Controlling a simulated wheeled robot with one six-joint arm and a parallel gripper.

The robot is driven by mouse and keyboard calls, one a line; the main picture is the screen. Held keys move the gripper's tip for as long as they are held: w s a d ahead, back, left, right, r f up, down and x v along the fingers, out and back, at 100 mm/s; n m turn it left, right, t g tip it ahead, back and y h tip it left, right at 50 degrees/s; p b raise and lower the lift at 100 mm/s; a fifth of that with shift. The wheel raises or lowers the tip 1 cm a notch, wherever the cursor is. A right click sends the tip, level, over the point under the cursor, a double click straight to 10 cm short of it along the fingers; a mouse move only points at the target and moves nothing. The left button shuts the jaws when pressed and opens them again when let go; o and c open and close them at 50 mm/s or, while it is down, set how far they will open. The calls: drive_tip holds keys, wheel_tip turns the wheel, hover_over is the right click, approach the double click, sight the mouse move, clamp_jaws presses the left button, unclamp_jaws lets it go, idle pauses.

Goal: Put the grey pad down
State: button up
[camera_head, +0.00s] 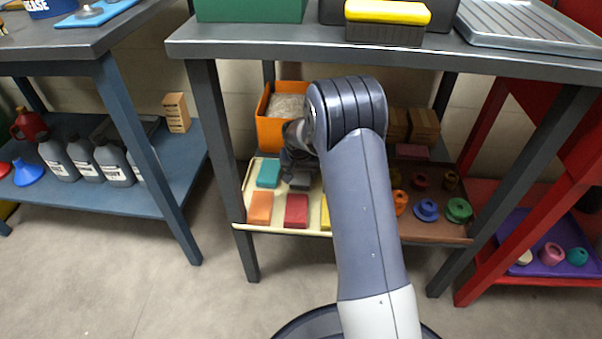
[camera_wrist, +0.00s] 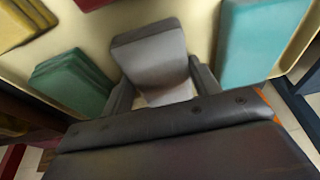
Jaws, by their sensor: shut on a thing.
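The grey pad (camera_wrist: 150,52) is between the two fingers of my gripper (camera_wrist: 162,90) in the wrist view, and the gripper is shut on it. In the head view the grey pad (camera_head: 300,181) shows below my dark gripper (camera_head: 298,166), over the cream tray (camera_head: 247,222) on the lower shelf. I cannot tell whether its underside touches the tray. A teal pad (camera_head: 268,173) lies left of it, with orange (camera_head: 260,208), red (camera_head: 296,210) and yellow (camera_head: 325,213) pads nearer the front. A dark green pad (camera_wrist: 72,83) shows in the wrist view. My arm hides part of the tray.
An orange bin (camera_head: 268,132) of pale material stands behind the tray. Right of my arm, several coloured round parts (camera_head: 426,210) lie on a brown surface. The grey bench top (camera_head: 290,40) is above the shelf, with table legs (camera_head: 222,170) at the sides.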

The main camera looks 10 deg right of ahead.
drive_tip(key=shift+f, duration=0.15)
drive_tip(key=o, duration=0.9)
drive_tip(key=shift+o, duration=0.2)
drive_tip(key=p+v, duration=0.4)
drive_tip(key=v, duration=0.8)
drive_tip(key=shift+p, duration=0.4)
